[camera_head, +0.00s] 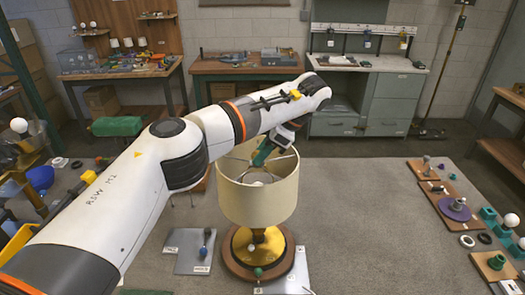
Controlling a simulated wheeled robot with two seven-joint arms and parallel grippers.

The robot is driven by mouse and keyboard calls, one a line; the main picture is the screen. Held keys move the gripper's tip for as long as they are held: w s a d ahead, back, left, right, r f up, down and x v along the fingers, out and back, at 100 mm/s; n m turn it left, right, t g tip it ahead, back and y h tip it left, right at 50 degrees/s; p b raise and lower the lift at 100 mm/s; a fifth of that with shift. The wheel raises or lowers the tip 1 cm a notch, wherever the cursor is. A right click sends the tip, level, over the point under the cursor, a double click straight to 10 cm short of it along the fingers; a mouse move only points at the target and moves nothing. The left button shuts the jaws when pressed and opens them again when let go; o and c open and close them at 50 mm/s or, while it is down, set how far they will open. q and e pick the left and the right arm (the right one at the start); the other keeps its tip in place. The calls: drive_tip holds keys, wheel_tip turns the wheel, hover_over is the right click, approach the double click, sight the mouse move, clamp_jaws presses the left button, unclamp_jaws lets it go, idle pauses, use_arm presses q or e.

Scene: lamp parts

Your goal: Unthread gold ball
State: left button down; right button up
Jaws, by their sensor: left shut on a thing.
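The lamp has a cream drum shade (257,198), open at the top, on a brass stem (262,240) and a round wooden base (238,266). It stands upright on the grey table. My left arm comes in from the left and reaches over the shade. My left gripper (259,163) points down into the shade's open top, near its middle. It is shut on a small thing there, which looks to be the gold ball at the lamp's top. The fingers hide the ball itself. My right gripper is out of view.
Grey mats with small parts lie beside the lamp's base, one at left (190,247). Wooden boards with several parts, one with a purple disc (454,209), line the right edge. Green blocks and white bulbs (511,220) stand there. The grey table (360,215) is clear right of the lamp.

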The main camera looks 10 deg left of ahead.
use_arm(q)
drive_tip(key=shift+w+r+n+g+p, duration=0.15)
drive_tip(key=shift+n+g+p, duration=0.25)
drive_tip(key=shift+n+p, duration=0.45)
drive_tip(key=shift+n+g, duration=0.3)
drive_tip(key=shift+n, duration=0.15)
drive_tip(key=c, duration=1.3)
unclamp_jaws()
drive_tip(key=shift+o, duration=0.2)
